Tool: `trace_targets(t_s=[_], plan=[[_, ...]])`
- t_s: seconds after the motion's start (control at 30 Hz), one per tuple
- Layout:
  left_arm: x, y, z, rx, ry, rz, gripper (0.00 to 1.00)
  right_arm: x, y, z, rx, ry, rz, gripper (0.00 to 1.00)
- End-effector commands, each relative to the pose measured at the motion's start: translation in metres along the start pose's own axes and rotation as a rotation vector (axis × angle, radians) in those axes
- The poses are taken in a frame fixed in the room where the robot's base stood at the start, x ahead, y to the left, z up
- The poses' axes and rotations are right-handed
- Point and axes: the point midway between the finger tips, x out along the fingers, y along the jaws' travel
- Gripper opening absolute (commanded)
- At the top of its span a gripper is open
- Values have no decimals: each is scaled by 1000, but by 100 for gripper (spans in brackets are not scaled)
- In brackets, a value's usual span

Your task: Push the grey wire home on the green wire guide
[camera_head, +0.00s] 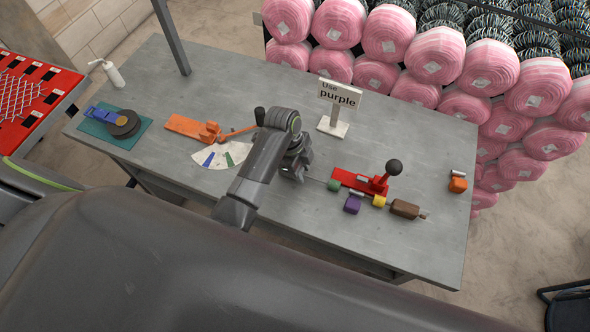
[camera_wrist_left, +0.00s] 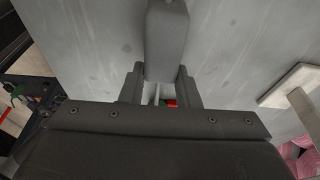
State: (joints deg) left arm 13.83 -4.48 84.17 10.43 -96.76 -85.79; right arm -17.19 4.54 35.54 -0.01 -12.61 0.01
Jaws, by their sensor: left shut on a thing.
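My left gripper (camera_head: 298,168) is low over the middle of the table, left of the red press tool, and is shut on the grey wire. A short piece of the grey wire (camera_head: 317,180) shows between the gripper and the green wire guide (camera_head: 334,185). In the left wrist view the wire (camera_wrist_left: 157,93) is a thin light strip between the two fingers. The green guide is a small block at the left end of the red press tool (camera_head: 357,181). Whether the wire lies fully in the guide is too small to tell. My right gripper is not in view.
A purple block (camera_head: 352,204), yellow block (camera_head: 379,201) and brown block (camera_head: 404,208) are near the red tool. An orange block (camera_head: 457,184) stands at the right. An orange tool (camera_head: 192,128) lies left. The table's back right is clear.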

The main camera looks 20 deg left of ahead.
Motion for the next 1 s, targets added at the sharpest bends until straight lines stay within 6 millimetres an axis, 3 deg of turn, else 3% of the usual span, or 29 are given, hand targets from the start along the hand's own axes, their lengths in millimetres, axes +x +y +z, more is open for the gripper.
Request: trace_targets(t_s=[0.5,1.0], plan=[[-36,-2,-10,2,2,-5,0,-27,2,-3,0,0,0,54],[-59,-1,-16,1,1,-2,0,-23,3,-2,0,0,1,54]])
